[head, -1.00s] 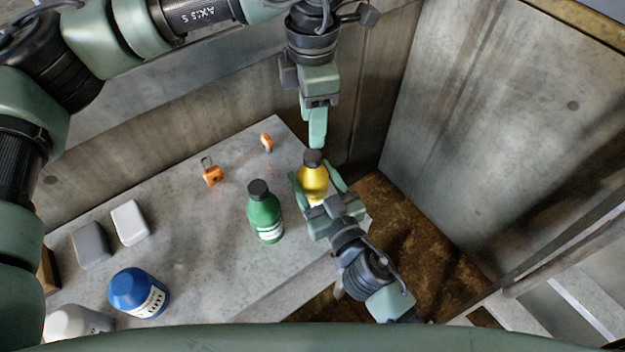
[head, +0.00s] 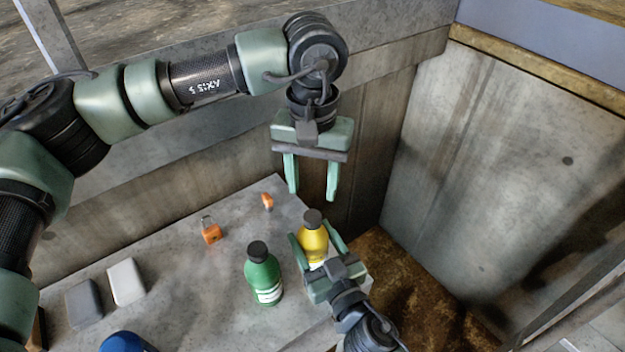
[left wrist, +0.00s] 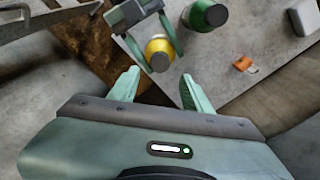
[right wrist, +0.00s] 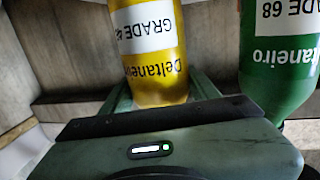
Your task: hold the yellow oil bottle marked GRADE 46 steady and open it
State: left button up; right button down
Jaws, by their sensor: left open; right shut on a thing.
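The yellow oil bottle (head: 313,240) stands upright near the corner of the grey table, its dark cap (head: 312,218) on. The right wrist view shows its label (right wrist: 145,25) reading GRADE 46, upside down. My right gripper (head: 319,250) is shut on the bottle's body from the near side. My left gripper (head: 312,194) is open and empty above the bottle, fingers pointing down. In the left wrist view the dark cap (left wrist: 160,62) lies ahead of the open fingers (left wrist: 160,90), apart from them.
A green bottle (head: 263,275) marked GRADE 68 stands close left of the yellow one. Orange padlock-like items (head: 211,232), a white block (head: 126,282), a grey block (head: 84,303) and a blue bottle (head: 128,342) are farther left. Concrete walls (head: 490,170) rise behind and right.

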aim_at(313, 216)
pick_arm(q)
jog(key=m, duration=0.3)
jog(key=shift+f, duration=0.3)
notch_tip(313, 216, down, 8)
jog(key=shift+r, duration=0.25)
